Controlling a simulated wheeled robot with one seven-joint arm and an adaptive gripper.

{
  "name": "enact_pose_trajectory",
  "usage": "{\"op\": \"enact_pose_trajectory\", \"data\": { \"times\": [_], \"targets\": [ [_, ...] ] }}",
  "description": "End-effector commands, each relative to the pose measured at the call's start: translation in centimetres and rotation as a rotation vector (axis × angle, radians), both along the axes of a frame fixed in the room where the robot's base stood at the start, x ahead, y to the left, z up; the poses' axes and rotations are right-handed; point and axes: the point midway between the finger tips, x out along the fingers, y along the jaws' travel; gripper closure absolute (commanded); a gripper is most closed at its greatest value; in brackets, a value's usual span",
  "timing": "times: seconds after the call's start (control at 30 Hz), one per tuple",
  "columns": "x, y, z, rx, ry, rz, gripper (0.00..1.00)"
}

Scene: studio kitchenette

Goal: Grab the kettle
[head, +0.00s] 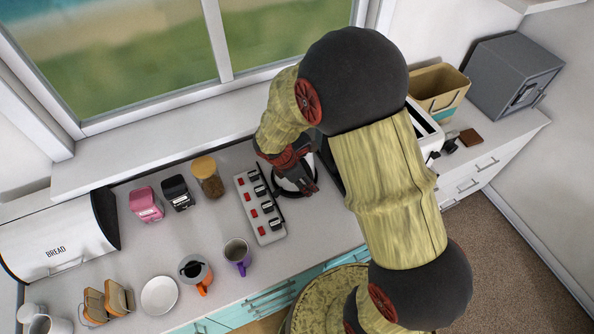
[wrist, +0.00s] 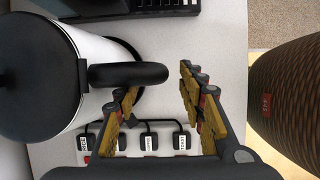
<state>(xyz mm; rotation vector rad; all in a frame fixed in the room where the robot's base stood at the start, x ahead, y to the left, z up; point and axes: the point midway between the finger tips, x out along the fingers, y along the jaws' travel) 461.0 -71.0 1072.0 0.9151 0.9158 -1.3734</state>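The kettle (wrist: 98,48) is white with a black lid and a black handle (wrist: 128,74); it fills the left of the wrist view, its handle pointing right. In the head view the kettle (head: 290,187) stands on the counter, partly hidden behind my gripper and arm. My gripper (wrist: 160,82) is open and empty. Its left finger is close to the handle's underside in the picture, and its right finger is beyond the handle's rounded end. I cannot tell whether a finger touches the handle. In the head view my gripper (head: 304,180) is over the kettle.
A power strip (head: 260,207) with plugs lies left of the kettle. A white toaster (head: 428,128) is to the right, behind my arm. The window sill borders the counter's back.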

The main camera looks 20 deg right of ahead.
Motion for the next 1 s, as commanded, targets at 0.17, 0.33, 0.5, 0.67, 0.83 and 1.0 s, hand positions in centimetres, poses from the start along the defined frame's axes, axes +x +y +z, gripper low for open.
{"op": "enact_pose_trajectory", "data": {
  "times": [0.17,0.33,0.5,0.67,0.83,1.0],
  "targets": [
    [0.0,-0.4,-1.8,0.0,0.002,-0.001,0.6],
    [0.0,-1.2,-4.2,0.001,0.001,-0.003,0.6],
    [0.1,-1.5,-4.8,0.002,-0.001,0.0,0.6],
    [0.0,-1.4,-4.7,0.002,-0.001,0.0,0.62],
    [0.0,-1.4,-4.7,0.002,-0.001,-0.001,0.72],
    [0.0,-1.4,-4.7,0.002,-0.001,-0.001,0.82]
  ]
}}
